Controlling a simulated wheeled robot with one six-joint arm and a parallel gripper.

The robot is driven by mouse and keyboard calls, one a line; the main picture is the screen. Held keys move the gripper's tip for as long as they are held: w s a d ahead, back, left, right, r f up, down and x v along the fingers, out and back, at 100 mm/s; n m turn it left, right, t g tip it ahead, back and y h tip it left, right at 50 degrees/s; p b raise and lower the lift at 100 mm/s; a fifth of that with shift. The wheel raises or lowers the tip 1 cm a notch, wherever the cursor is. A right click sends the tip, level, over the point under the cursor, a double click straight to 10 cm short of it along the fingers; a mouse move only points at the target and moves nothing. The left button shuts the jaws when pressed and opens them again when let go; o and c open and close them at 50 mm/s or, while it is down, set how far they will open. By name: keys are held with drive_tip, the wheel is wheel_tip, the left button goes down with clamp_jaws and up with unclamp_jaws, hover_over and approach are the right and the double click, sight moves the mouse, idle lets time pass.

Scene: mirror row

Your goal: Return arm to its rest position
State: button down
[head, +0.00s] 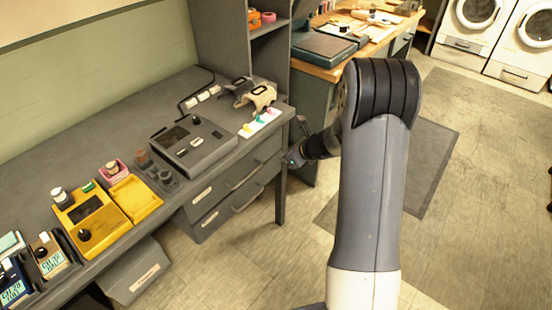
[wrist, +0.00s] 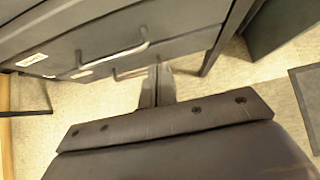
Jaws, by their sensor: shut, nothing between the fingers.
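My arm (head: 375,190) rises in the right half of the head view and bends over toward the desk. My gripper (head: 292,158) is partly visible in the head view, beside the front right corner of the grey desk (head: 125,90). In the wrist view my gripper (wrist: 158,68) points toward the drawer fronts, its two fingers together with nothing between them. The fingertips appear close to a drawer handle (wrist: 113,57); I cannot tell whether they touch it.
Desk drawers (head: 235,190) are near my gripper. On the desk are a grey device (head: 192,143), a yellow device (head: 88,222) and a white strip with coloured pieces (head: 260,122). A wooden-topped bench (head: 330,72) stands behind. Floor on the right (head: 475,220) is clear.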

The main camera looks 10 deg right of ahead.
drive_tip(key=shift+v, duration=1.2)
drive_tip(key=shift+f, duration=0.15)
approach(258, 158)
wheel_tip(258, 158, down, 3)
drive_tip(key=w+a, duration=0.1)
drive_tip(key=w+a+f, duration=0.1)
drive_tip(key=w, duration=0.1)
drive_tip(key=shift+f, duration=0.25)
drive_tip(key=shift+w+a, duration=0.25)
drive_tip(key=shift+w, duration=0.05)
drive_tip(key=shift+s, duration=0.1)
